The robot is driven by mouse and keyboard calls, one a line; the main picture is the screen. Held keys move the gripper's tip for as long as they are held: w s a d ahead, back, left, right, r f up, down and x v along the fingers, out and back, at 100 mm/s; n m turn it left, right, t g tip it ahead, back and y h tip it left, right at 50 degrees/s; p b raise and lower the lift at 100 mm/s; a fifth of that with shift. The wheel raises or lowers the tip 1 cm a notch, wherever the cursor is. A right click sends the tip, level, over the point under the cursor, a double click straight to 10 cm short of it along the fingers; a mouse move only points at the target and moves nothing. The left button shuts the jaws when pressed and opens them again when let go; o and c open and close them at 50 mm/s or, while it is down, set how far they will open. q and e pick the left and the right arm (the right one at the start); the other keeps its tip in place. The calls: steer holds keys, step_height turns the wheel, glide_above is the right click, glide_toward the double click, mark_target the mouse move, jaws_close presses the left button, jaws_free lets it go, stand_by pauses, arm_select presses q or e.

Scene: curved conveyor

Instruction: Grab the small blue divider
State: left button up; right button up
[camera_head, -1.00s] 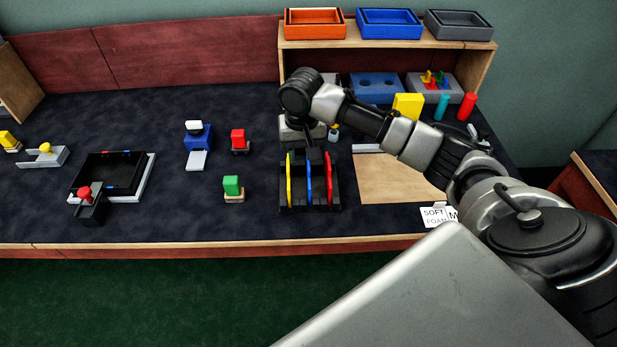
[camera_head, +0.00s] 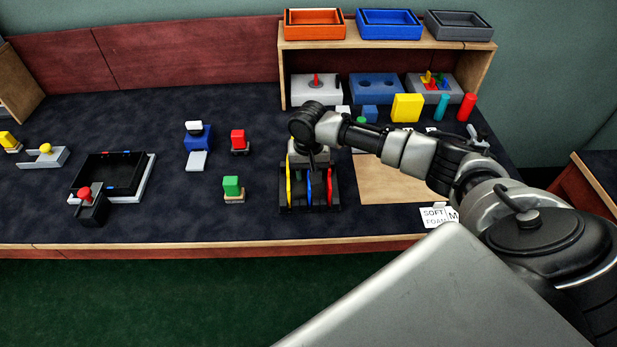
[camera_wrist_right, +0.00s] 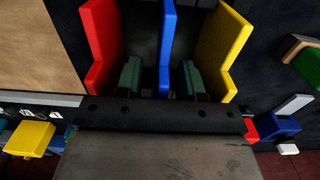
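The blue divider (camera_head: 308,188) stands upright in a black rack (camera_head: 296,208), between a yellow divider (camera_head: 289,188) and a red divider (camera_head: 330,188). In the right wrist view the blue divider (camera_wrist_right: 166,45) runs between the two dark green fingertips of my right gripper (camera_wrist_right: 162,78). The fingers are open, one on each side of it, with visible gaps. The red divider (camera_wrist_right: 100,40) and yellow divider (camera_wrist_right: 222,50) stand outside the fingers. In the head view my right gripper (camera_head: 309,165) is over the rack's back part and its fingertips are mostly hidden. My left gripper is not in view.
A wooden board (camera_head: 400,185) lies right of the rack. A green block (camera_head: 232,186) and a red block (camera_head: 238,140) stand to its left. A shelf with orange (camera_head: 314,35), blue and grey trays stands behind.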

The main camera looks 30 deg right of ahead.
steer(key=shift+f, duration=0.1)
jaws_close()
stand_by(0.3)
